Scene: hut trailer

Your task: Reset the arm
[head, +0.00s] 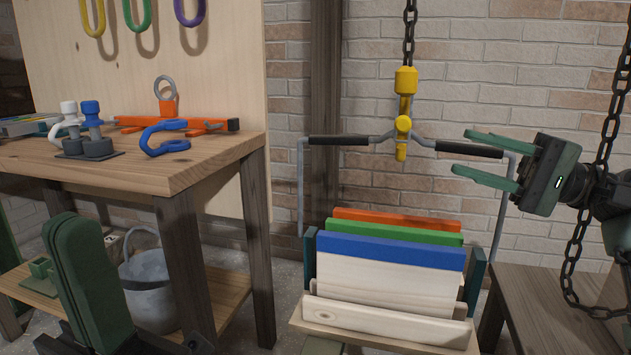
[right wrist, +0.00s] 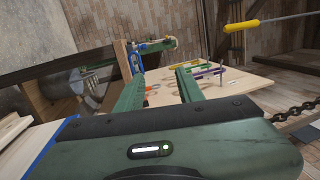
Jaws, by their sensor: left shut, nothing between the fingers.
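My right gripper (head: 472,155) reaches in from the right edge of the head view. Its two green fingers are apart and point left, with nothing between them. They are close to the right black grip of the hanging handle bar (head: 470,149), and I cannot tell whether they touch it. In the right wrist view my right gripper (right wrist: 158,80) also shows spread, empty fingers. My left gripper (head: 68,225) is upright at the lower left of the head view, in front of the workbench. Its green fingers are together and hold nothing.
A yellow hook (head: 405,82) hangs on a chain above a rack with coloured boards (head: 390,250). The workbench (head: 150,172) at left bears clamps and fittings. A grey bucket (head: 150,290) stands on its lower shelf. A loose chain (head: 567,265) hangs at right beside a wooden table (head: 540,290).

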